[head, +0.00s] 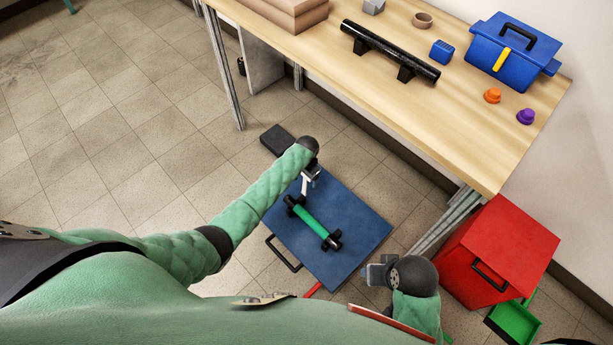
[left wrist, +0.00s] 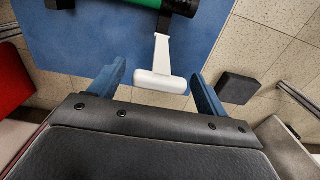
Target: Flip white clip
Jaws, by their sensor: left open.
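The white clip (head: 304,187) is a thin white lever at the far end of a green tube (head: 311,222) with black end holders. The tube lies on a blue board (head: 355,215) on the floor. In the left wrist view the clip's wide white handle (left wrist: 160,81) points toward me, its stem reaching back to the tube. My left gripper (head: 312,173) is at the handle end of the clip. Its blue fingers (left wrist: 158,70) are open on either side of the handle, with gaps. My right gripper (head: 376,273) hangs near the board's right corner, its jaw state unclear.
A wooden table (head: 440,130) stands at upper right with a black tube (head: 390,50) and a blue toolbox (head: 510,55). A dark block (head: 276,139) lies beyond the board. A red box (head: 500,250) stands at right. The floor at left is clear.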

